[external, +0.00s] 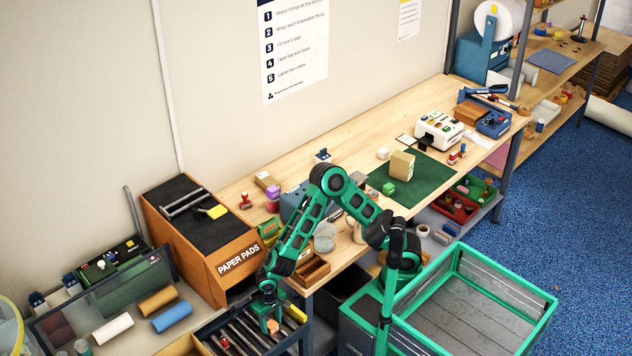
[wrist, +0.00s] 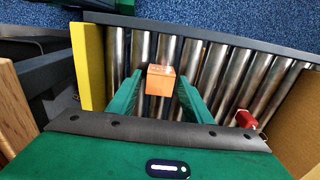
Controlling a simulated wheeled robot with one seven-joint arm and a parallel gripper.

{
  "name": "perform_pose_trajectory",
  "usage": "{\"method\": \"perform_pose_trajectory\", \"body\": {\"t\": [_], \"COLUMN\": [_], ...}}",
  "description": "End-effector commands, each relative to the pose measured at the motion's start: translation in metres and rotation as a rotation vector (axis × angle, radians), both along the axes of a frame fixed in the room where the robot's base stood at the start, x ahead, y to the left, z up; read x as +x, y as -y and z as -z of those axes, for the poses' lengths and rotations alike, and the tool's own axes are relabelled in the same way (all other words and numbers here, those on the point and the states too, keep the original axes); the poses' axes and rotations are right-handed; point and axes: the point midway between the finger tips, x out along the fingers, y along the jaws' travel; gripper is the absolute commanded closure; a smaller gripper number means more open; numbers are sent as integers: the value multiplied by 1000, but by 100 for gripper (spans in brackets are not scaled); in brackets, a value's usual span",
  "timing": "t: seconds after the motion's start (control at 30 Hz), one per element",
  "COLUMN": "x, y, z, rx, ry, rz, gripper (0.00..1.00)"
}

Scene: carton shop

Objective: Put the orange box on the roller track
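The small orange box (wrist: 160,80) shows in the wrist view over the steel rollers, between and just past my gripper's fingertips. It appears to rest on the roller track (wrist: 228,80). My gripper (wrist: 160,88) has its green fingers apart, with a narrow gap visible on each side of the box. In the external view my gripper (external: 271,306) points down over the roller track (external: 240,335), with the orange box (external: 273,327) right below it. The box's underside is hidden.
A small red item (wrist: 245,118) lies on the rollers to the right. A yellow piece (wrist: 86,65) stands at the track's left end in the wrist view. The paper pads box (external: 237,262) stands behind the track, and a workbench (external: 340,150) with many items runs along the wall.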

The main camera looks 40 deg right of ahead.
Motion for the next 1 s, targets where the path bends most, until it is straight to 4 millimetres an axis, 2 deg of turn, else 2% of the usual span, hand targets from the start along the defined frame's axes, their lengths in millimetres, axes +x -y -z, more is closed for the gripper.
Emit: {"method": "perform_pose_trajectory", "body": {"t": [0.33,0.47,0.8,1.0], "x": [0,0,0,0], "y": [0,-1,-1,-1], "z": [-2,-13,-77,-108], "rx": [1,2,4,3], "ry": [0,2,2,2], "rz": [0,0,0,0], "gripper": [49,49,49,49]}}
